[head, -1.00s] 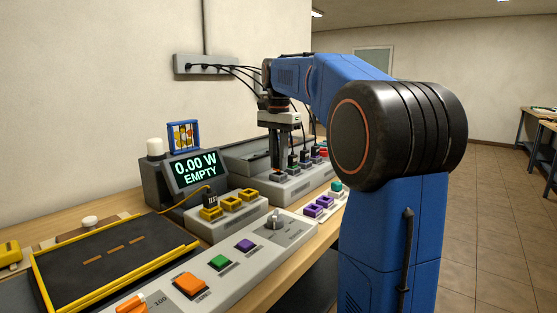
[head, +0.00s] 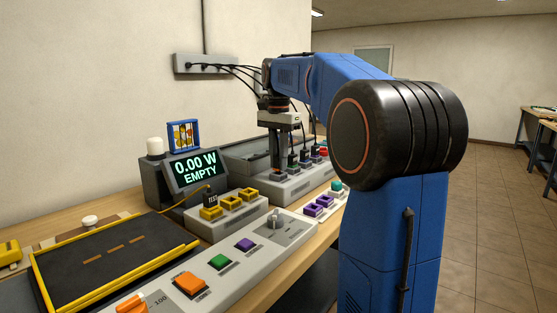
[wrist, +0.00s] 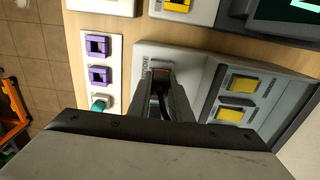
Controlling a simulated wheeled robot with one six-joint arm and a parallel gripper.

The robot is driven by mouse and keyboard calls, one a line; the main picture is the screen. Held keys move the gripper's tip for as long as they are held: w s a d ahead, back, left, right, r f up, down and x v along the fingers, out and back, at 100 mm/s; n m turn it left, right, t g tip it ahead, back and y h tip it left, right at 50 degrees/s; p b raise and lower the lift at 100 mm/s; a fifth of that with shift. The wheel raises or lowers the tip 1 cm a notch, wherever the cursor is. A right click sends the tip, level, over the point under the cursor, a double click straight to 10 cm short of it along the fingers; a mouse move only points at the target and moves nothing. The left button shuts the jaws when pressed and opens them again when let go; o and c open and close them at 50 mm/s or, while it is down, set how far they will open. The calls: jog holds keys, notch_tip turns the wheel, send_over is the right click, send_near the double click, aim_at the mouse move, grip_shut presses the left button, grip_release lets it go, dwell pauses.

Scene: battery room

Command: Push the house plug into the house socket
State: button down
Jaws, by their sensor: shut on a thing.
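My gripper (head: 277,172) points down over the near end of a grey socket block (head: 283,190) at the back of the bench. In the wrist view its fingers (wrist: 162,84) are shut on the dark house plug (wrist: 161,92), whose cable runs back between them. A brownish-orange edge, seemingly the house socket (wrist: 161,71), shows just beyond the fingertips beside the HOUSE label. The fingers hide most of the plug and socket. I cannot tell how deep the plug sits.
Several dark plugs with cables (head: 305,158) stand in the block to the right of my gripper. Yellow sockets (head: 230,202) and a display (head: 196,171) reading 0.00 W EMPTY are to the left. Purple sockets (head: 318,205) are in front. Cables hang from a wall strip (head: 205,64).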

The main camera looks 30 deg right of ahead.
aim_at(278, 156)
jog(key=shift+f, duration=0.5)
jog(key=c, duration=1.9)
grip_release()
jog(key=shift+r, duration=0.1)
jog(key=shift+r, duration=5.4)
